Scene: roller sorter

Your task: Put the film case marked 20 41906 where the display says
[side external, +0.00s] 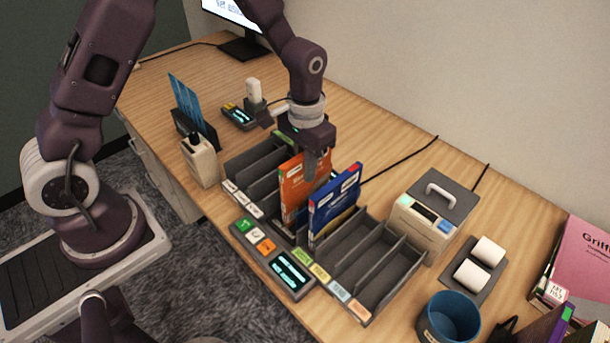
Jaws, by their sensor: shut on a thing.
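An orange film case (292,190) stands upright at the middle of the dark slotted sorter (385,275). My gripper (311,172) is over its top edge, shut on it. I cannot tell whether the case's bottom rests in a slot or hangs just above it. A blue film case (335,203) stands upright just to the right of the orange one. The markings on both cases are too small to read. A dark display (291,270) with cyan text sits at the sorter's front edge; its text is unreadable here.
Green, white and orange buttons (256,240) sit beside the display. Coloured labels mark the empty right-hand slots. A grey box with a handle (435,210), label rolls (480,262) and a blue cup (449,318) stand to the right.

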